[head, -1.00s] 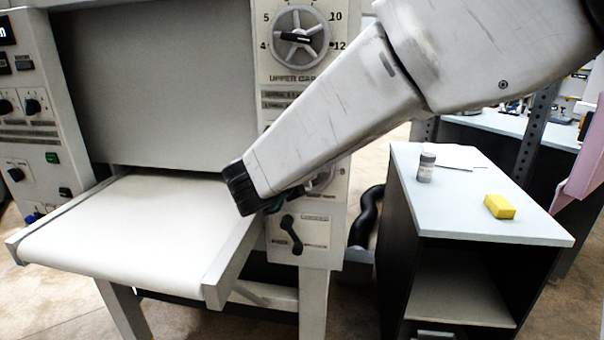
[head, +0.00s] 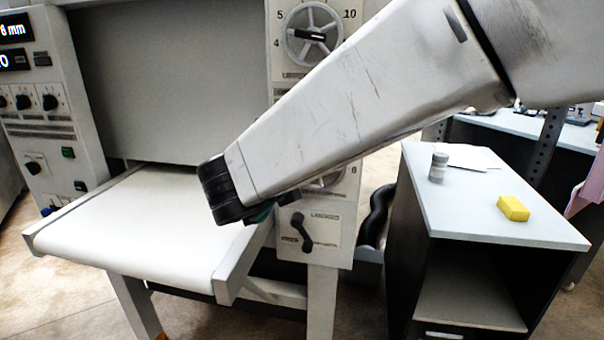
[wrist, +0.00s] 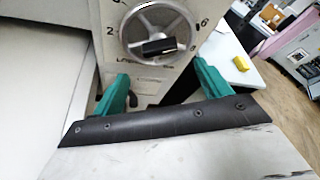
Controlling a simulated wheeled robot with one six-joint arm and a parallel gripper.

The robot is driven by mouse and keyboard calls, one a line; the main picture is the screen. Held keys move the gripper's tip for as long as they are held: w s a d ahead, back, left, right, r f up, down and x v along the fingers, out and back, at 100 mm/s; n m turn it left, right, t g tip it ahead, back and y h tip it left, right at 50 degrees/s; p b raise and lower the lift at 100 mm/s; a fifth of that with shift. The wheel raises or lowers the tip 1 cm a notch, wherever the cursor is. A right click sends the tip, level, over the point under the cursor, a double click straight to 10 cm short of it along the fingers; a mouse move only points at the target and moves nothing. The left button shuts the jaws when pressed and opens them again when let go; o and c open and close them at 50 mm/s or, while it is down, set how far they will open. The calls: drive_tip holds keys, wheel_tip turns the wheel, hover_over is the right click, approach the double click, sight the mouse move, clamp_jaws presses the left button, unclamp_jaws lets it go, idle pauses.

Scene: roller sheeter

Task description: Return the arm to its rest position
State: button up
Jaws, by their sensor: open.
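My arm reaches across the head view from the upper right, in front of the sheeter's control column. In the wrist view my gripper (wrist: 160,90) shows two green fingers spread apart with nothing between them. In the head view its fingers are mostly hidden behind my arm's black end. The lower gap dial (wrist: 157,35) is beyond the fingers in the wrist view; my arm covers most of it in the head view. The black lever (head: 301,232) is below and right of my arm's end, on the column.
The sheeter's white conveyor belt (head: 150,220) extends at the left. A side cabinet (head: 480,215) stands at the right, bearing a grey-capped jar (head: 438,168), a paper sheet and a yellow block (head: 513,208). The upper dial (head: 311,35) is above my arm. Open floor shows at the lower left.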

idle(0.4)
drive_tip(key=s+a+f+n+g+y, duration=0.25)
drive_tip(key=a+n+y, duration=0.8)
drive_tip(key=n, duration=0.55)
drive_tip(key=s+d+f+n+g+y, duration=0.1)
drive_tip(key=s+d+n+g+y, duration=0.25)
drive_tip(key=s+n, duration=0.55)
drive_tip(key=s+d+n+g+h, duration=0.2)
drive_tip(key=s+d, duration=0.3)
drive_tip(key=d, duration=0.6)
drive_tip(key=s+d+f+n+g+h, duration=0.1)
drive_tip(key=s+d+n+h, duration=0.2)
drive_tip(key=d, duration=0.9)
drive_tip(key=s+d+n+g+h, duration=0.2)
drive_tip(key=s+d, duration=0.6)
drive_tip(key=d, duration=0.4)
drive_tip(key=shift+s+f+n+g+h, duration=0.35)
drive_tip(key=shift+n+h, duration=0.35)
drive_tip(key=shift+n, duration=0.4)
